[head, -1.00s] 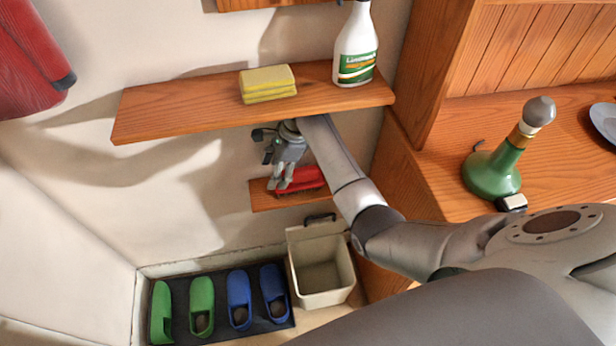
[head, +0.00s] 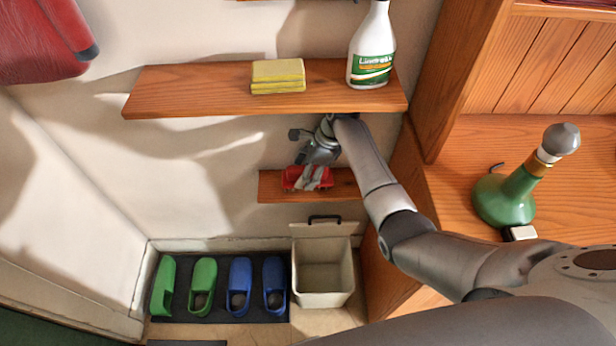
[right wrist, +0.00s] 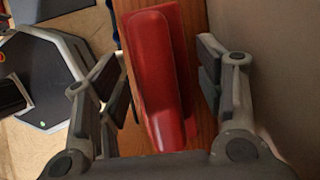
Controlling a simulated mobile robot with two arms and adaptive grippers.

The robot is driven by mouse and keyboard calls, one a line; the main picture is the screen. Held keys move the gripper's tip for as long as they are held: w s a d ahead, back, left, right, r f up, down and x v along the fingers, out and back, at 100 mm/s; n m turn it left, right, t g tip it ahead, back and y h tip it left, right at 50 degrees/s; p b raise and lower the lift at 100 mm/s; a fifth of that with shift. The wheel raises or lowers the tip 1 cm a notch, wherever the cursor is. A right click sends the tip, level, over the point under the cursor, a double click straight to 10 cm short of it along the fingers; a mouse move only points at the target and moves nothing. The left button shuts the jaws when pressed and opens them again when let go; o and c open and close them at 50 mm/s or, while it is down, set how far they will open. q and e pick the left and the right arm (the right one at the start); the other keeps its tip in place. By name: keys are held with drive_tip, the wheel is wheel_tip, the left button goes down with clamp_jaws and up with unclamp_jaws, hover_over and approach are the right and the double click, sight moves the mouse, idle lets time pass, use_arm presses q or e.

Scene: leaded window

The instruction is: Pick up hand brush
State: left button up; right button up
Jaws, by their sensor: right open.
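The red hand brush (head: 293,178) lies on the small lower wooden shelf (head: 345,184) against the wall. My right gripper (head: 312,181) hangs over it, below the upper shelf, its fingers overlapping the brush in the head view. In the right wrist view, the open right gripper (right wrist: 160,88) has one finger pad on each side of the red brush (right wrist: 158,75). Gaps show between the pads and the brush, and I cannot tell how far above it they are. My left gripper is in neither view.
The upper shelf (head: 190,92) carries a yellow sponge (head: 278,76) and a white spray bottle (head: 371,50) close above my right arm. Below are a cream bin (head: 322,277) and several green and blue shoes. A green bottle (head: 505,196) stands on the right counter.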

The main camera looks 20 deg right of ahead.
drive_tip(key=x, duration=0.3)
drive_tip(key=shift+s, duration=0.1)
drive_tip(key=shift+r, duration=0.1)
drive_tip(key=shift+f, duration=0.25)
idle(0.5)
drive_tip(key=c, duration=0.8)
drive_tip(key=shift+d, duration=0.1)
drive_tip(key=shift+c, duration=0.2)
drive_tip(key=shift+r, duration=0.1)
drive_tip(key=r, duration=0.5)
drive_tip(key=r+p, duration=0.1)
drive_tip(key=r, duration=0.1)
drive_tip(key=shift+s+r, duration=0.3)
drive_tip(key=shift+s, duration=0.1)
drive_tip(key=s+a, duration=0.2)
drive_tip(key=s, duration=0.7)
drive_tip(key=s+a+p, duration=0.1)
drive_tip(key=s+a, duration=0.2)
drive_tip(key=s, duration=0.6)
drive_tip(key=shift+s+a+f, duration=0.15)
drive_tip(key=shift+s+a, duration=0.05)
drive_tip(key=shift+a, duration=0.1)
